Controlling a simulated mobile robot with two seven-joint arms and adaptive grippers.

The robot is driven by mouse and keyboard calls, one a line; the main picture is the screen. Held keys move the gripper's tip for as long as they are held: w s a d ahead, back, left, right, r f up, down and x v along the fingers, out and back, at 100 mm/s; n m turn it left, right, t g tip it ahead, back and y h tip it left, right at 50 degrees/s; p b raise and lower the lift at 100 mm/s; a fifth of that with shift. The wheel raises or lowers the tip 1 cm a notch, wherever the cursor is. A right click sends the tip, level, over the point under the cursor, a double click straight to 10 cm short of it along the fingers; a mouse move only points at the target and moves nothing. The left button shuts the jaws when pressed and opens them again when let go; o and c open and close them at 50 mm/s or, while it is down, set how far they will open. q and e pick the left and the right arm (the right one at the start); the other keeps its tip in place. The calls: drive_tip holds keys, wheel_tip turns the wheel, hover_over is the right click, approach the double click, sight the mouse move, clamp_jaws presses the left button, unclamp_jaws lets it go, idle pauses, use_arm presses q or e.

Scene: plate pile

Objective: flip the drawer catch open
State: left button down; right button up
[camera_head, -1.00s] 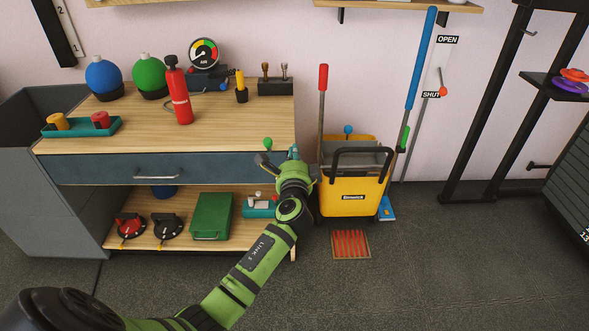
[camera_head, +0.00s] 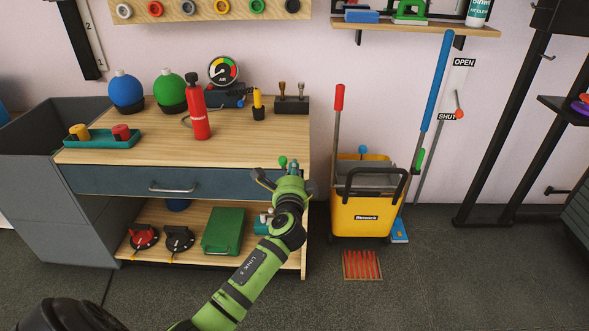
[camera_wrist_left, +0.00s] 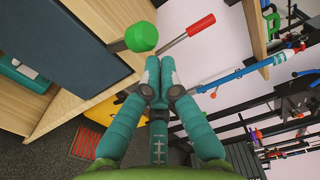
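The drawer catch shows as a lever with a green ball knob (camera_head: 282,161) at the right end of the workbench's blue-grey drawer (camera_head: 120,182). In the left wrist view the knob (camera_wrist_left: 141,36) is large, above and left of my fingertips, on a dark stem against the drawer front. The drawer looks shut. My left gripper (camera_head: 293,166) is just right of the knob in the head view. In the left wrist view its teal fingers (camera_wrist_left: 160,72) are drawn together with nothing between them; they look apart from the knob. The catch's base is partly hidden behind my gripper. My right gripper is out of view.
A yellow mop bucket (camera_head: 362,215) stands right of the bench, with a red-handled pole (camera_head: 339,97) close by. A green case (camera_head: 223,232) sits on the lower shelf.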

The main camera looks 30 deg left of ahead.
use_arm(q)
drive_tip(key=shift+a+n, duration=0.1)
drive_tip(key=shift+n, duration=0.2)
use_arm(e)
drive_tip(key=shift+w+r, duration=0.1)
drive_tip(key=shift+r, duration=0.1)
use_arm(q)
drive_tip(key=shift+s+a+r+n, duration=0.2)
drive_tip(key=shift+a+n, duration=0.05)
drive_tip(key=shift+n, duration=0.45)
drive_tip(key=n, duration=0.1)
drive_tip(key=a+n, duration=0.1)
drive_tip(key=n, duration=0.1)
drive_tip(key=shift+s+a+r, duration=0.2)
drive_tip(key=shift+s, duration=0.2)
drive_tip(key=a+n, duration=0.1)
drive_tip(key=n, duration=0.2)
drive_tip(key=s+a+f+n, duration=0.1)
drive_tip(key=n, duration=0.2)
drive_tip(key=s+a+n, duration=0.1)
drive_tip(key=a+n, duration=0.1)
drive_tip(key=n, duration=0.2)
drive_tip(key=shift+s+f+p, duration=0.25)
drive_tip(key=shift+p, duration=0.05)
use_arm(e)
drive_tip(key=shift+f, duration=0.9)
use_arm(q)
drive_tip(key=shift+r, duration=0.1)
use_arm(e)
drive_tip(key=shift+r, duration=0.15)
